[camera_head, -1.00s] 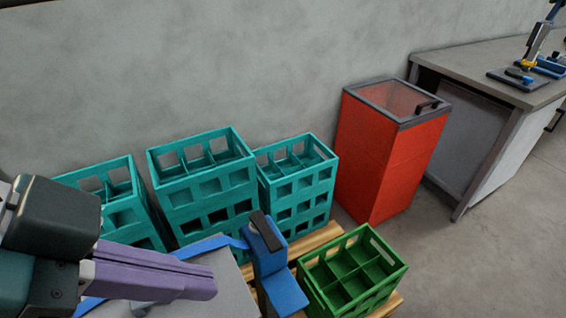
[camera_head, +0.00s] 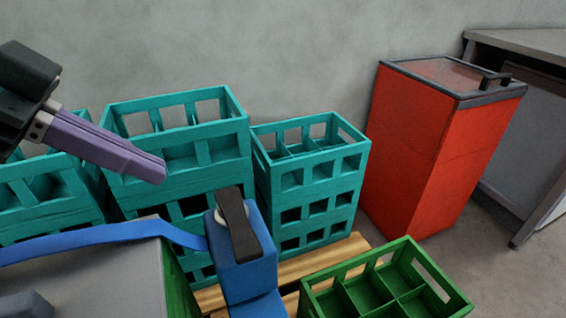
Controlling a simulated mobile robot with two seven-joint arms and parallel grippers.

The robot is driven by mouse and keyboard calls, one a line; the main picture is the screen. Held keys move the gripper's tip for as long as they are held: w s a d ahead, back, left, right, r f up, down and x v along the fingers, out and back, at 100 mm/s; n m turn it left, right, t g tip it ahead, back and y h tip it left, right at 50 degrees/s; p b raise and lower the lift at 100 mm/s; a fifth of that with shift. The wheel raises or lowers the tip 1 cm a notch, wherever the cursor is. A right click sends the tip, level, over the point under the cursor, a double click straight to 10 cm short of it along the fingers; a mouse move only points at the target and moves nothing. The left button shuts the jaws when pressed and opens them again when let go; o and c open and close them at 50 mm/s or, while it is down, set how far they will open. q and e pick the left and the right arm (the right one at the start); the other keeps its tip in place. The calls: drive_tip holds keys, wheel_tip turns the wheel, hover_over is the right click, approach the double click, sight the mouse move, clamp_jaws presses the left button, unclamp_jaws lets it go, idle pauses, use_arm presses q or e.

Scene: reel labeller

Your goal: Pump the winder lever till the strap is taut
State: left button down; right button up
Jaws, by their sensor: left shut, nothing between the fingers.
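The blue winder (camera_head: 245,268) stands at the bottom middle of the head view, its black lever (camera_head: 238,226) lying along its top. The blue strap (camera_head: 110,235) runs from the left over a grey-topped load (camera_head: 95,280) to the winder. It bows upward a little near the load's edge. My left gripper (camera_head: 160,172), with purple fingers, is shut and empty. It appears up and to the left of the lever, apart from it, in front of the teal crates. My right gripper is not in view.
Stacked teal crates (camera_head: 182,205) stand behind along the wall. A green crate (camera_head: 385,285) sits at the bottom right, near the wooden pallet (camera_head: 325,257). A red bin (camera_head: 435,150) with a grey-rimmed lid stands at the right. A workbench (camera_head: 535,45) is at the far right.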

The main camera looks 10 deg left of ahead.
use_arm(q)
drive_tip(key=shift+w+a+f, duration=0.15)
drive_tip(key=shift+w, duration=0.05)
drive_tip(key=b, duration=0.2)
hover_over(250, 231)
drive_tip(key=s+a, duration=0.2)
drive_tip(key=a, duration=0.1)
wheel_tip(250, 231, down, 7)
drive_tip(key=f, duration=0.2)
drive_tip(key=f+b, duration=0.1)
drive_tip(key=shift+w+d+f, duration=0.2)
drive_tip(key=shift+d, duration=0.1)
drive_tip(key=shift+f, duration=0.4)
